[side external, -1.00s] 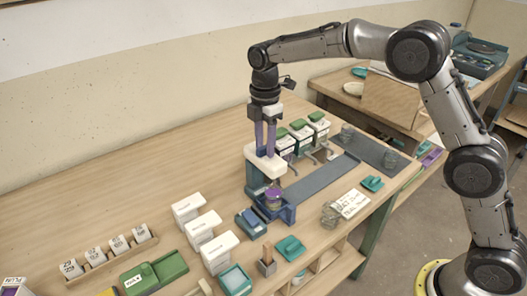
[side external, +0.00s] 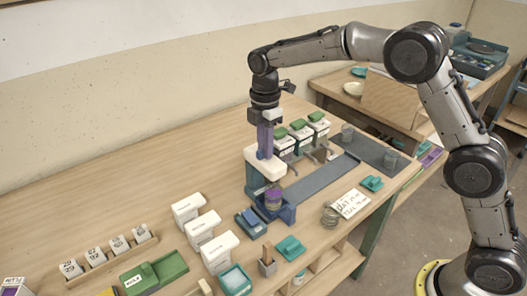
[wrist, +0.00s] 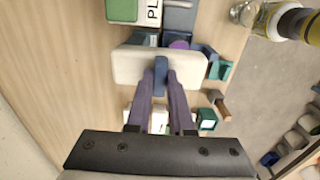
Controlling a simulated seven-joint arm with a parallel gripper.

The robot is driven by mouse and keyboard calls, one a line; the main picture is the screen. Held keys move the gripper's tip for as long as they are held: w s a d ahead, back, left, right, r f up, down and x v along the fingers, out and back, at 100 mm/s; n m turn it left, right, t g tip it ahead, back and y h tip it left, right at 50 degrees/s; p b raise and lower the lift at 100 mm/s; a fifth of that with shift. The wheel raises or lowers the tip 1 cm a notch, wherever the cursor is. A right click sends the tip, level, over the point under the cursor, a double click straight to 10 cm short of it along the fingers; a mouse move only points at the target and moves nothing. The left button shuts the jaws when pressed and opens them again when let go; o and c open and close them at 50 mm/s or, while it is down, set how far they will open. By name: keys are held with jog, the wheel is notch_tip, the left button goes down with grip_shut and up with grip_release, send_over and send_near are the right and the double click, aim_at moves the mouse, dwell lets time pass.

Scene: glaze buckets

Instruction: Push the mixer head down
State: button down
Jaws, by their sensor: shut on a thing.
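The mixer has a white head (side external: 265,164) on a teal column. In the wrist view the head is a pale slab (wrist: 185,66) across the middle, with a small blue knob (wrist: 161,66) on it. My gripper (side external: 264,155) points straight down from above with its purple fingers close together. In the wrist view my gripper (wrist: 160,88) is shut on the blue knob. Under the head's front end a purple-topped container (side external: 274,198) sits in a blue holder (side external: 287,214). The gap between head and container is hard to judge.
White lidded boxes (side external: 211,228) and a small blue block (side external: 248,219) stand in front and left. Green-topped canisters (side external: 300,130) stand behind right. A grey strip (side external: 320,181) runs right of the mixer. The table's far left is clear.

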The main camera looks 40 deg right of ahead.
aim_at(265, 162)
jog(key=shift+f, duration=2.7)
jog(key=c, duration=0.9)
grip_release()
jog(key=shift+r, duration=0.1)
jog(key=shift+r, duration=3.5)
